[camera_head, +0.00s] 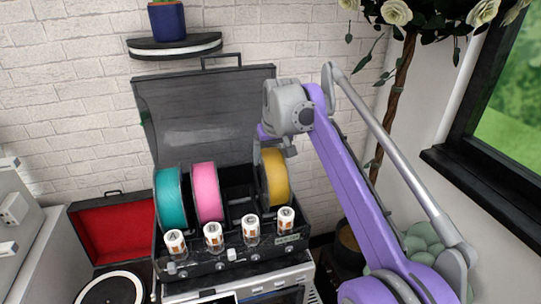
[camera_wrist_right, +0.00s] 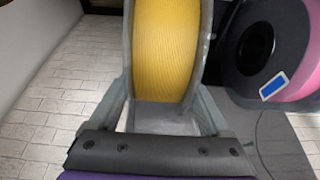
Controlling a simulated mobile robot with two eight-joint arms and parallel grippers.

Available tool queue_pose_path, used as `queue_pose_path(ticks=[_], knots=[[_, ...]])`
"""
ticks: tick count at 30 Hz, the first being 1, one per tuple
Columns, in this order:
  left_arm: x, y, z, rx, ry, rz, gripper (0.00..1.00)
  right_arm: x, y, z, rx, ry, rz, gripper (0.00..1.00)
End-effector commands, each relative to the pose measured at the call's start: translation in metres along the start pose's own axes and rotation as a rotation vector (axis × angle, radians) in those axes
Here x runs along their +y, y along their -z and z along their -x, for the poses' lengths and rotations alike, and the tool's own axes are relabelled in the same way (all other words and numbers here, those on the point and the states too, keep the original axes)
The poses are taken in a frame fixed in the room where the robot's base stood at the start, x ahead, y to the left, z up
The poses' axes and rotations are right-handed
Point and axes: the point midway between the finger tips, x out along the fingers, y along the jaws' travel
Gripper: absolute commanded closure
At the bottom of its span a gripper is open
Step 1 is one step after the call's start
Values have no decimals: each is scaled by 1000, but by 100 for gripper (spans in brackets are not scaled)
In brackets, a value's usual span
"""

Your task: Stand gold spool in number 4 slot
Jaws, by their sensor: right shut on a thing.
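The gold spool (camera_head: 275,178) stands upright at the right end of the black open case (camera_head: 228,243), behind the rightmost tube. It also fills the upper middle of the right wrist view (camera_wrist_right: 166,50). My right gripper (camera_head: 274,148) is above the spool and shut on it, with a finger on each side of its rim. I cannot tell whether the spool's bottom rests in the slot, because the tubes and case front hide it. The slot numbers are not readable. My left gripper is not in view.
A teal spool (camera_head: 169,197) and a pink spool (camera_head: 206,191) stand at the left of the case, with a gap before the gold one. Several white-capped tubes (camera_head: 175,243) line the front. The case lid (camera_head: 205,115) stands open behind. A red-lined box (camera_head: 112,228) is at left.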

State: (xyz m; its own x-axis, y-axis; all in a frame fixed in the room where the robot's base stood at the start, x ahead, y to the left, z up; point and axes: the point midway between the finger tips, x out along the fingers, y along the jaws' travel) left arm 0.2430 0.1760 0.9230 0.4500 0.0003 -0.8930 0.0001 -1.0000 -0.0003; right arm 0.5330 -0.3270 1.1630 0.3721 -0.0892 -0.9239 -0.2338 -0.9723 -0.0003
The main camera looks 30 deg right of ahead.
Motion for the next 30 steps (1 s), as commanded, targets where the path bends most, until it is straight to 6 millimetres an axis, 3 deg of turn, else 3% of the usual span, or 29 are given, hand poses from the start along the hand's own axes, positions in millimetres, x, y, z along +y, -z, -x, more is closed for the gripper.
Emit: queue_pose_path(ticks=[26, 27, 29, 30], knots=[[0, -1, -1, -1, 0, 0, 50, 0, -3, -7, 1, 0, 0, 100], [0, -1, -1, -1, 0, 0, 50, 0, -3, -7, 1, 0, 0, 12], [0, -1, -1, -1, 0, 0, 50, 0, -3, -7, 1, 0, 0, 1], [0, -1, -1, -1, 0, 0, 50, 0, -3, -7, 1, 0, 0, 0]])
